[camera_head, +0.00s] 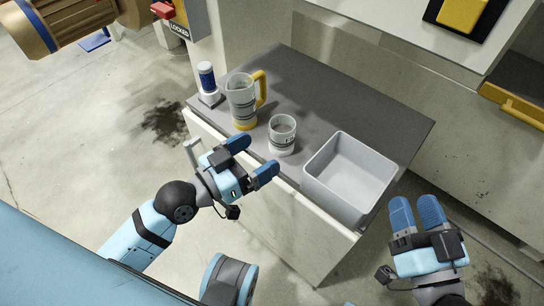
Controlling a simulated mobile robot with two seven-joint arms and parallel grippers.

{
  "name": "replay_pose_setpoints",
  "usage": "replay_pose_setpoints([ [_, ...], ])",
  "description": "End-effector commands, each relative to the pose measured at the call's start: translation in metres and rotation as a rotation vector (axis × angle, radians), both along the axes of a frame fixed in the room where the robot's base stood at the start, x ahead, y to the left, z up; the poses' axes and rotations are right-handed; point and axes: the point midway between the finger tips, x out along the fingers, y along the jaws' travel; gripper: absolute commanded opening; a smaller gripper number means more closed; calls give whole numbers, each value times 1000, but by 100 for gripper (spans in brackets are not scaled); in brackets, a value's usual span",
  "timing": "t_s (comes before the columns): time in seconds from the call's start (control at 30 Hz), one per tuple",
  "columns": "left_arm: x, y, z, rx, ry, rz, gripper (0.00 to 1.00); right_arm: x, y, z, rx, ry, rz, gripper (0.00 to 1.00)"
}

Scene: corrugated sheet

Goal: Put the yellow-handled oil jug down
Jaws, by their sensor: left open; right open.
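The oil jug (241,98), pale grey with dark bands, a yellow base and a yellow handle, stands upright on the dark cabinet top (330,92). Its handle is on its right side. My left gripper (253,158) is open and empty at the front edge of the cabinet, in front of the jug and apart from it. My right gripper (417,213) is at the lower right, off the cabinet's right side, with its blue fingers side by side and nothing seen between them.
A grey cup (282,134) stands right of the jug, near my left fingers. A light grey open bin (376,165) sits at the right front of the top. A blue and white bottle (207,82) stands left of the jug. The back of the top is clear.

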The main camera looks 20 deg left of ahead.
Motion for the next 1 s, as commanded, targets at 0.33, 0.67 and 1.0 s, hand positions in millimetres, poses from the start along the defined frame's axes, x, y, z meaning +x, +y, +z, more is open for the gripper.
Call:
replay_pose_setpoints([
  [0.33, -29, -55, 41, -108, -60, 37, 90, -1, 1, -2, 0, 3, 1, 48],
  [0.67, -29, -55, 41, -108, -61, 38, 90, -2, 1, -3, 3, 8, 2, 48],
  [1.0, -29, -53, 68, -125, -101, 53, 90, -2, -1, 26, 22, -38, -16, 48],
])
